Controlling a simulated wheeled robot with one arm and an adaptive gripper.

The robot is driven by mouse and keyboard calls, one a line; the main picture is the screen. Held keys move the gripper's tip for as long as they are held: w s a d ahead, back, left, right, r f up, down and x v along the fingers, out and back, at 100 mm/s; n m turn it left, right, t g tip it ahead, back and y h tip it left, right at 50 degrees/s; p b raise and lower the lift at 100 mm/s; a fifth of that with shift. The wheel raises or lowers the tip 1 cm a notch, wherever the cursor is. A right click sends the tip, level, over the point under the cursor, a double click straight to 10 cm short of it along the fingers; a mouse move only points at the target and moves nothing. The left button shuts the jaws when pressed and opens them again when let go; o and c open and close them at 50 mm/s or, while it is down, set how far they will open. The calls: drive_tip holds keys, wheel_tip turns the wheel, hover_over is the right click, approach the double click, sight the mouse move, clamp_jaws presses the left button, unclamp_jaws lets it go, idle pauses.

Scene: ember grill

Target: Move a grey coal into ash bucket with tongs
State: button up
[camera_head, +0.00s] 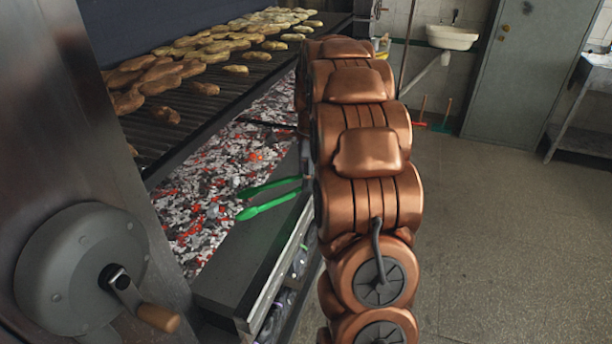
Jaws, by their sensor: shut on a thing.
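Green tongs (268,207) stick out to the left from behind my copper arm, over the edge of the coal bed. Their two arms are spread apart at the left, with nothing seen between them. My gripper (304,172) is mostly hidden behind my arm, at the tongs' right end, and is shut on them. Many grey and white coals (222,172) lie in the bed, with glowing red ones among them. I cannot tell whether the tongs touch any coal. I cannot make out an ash bucket in this view.
A dark grill grate (150,139) with browned food (166,71) lies above the coals. A grey wheel with a wooden crank handle (158,318) stands at front left. A dark ledge (240,277) borders the bed. Open floor (490,230) lies right, with a sink (453,37) behind.

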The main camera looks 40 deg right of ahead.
sight(274, 199)
drive_tip(key=shift+a, duration=0.1)
drive_tip(key=shift+m, duration=0.6)
drive_tip(key=shift+w+a+f+b, duration=0.1)
drive_tip(key=shift+w+a+f, duration=0.2)
drive_tip(key=shift+a, duration=1.2)
drive_tip(key=shift+w+a+f+b, duration=0.15)
drive_tip(key=shift+a+f, duration=0.15)
drive_tip(key=shift+a, duration=1.2)
drive_tip(key=shift+w+a+f+b, duration=0.1)
drive_tip(key=shift+w+a+f, duration=0.2)
drive_tip(key=shift+a, duration=1.2)
drive_tip(key=shift+o, duration=0.7)
clamp_jaws()
drive_tip(key=shift+s+r+p, duration=0.1)
drive_tip(key=shift+r+p, duration=1)
drive_tip(key=shift+r, duration=1.2)
drive_tip(key=s+d+r+p, duration=0.1)
drive_tip(key=s+d+r, duration=0.2)
drive_tip(key=s+d, duration=0.6)
drive_tip(key=shift+s+d, duration=0.2)
drive_tip(key=shift+d, duration=1.15)
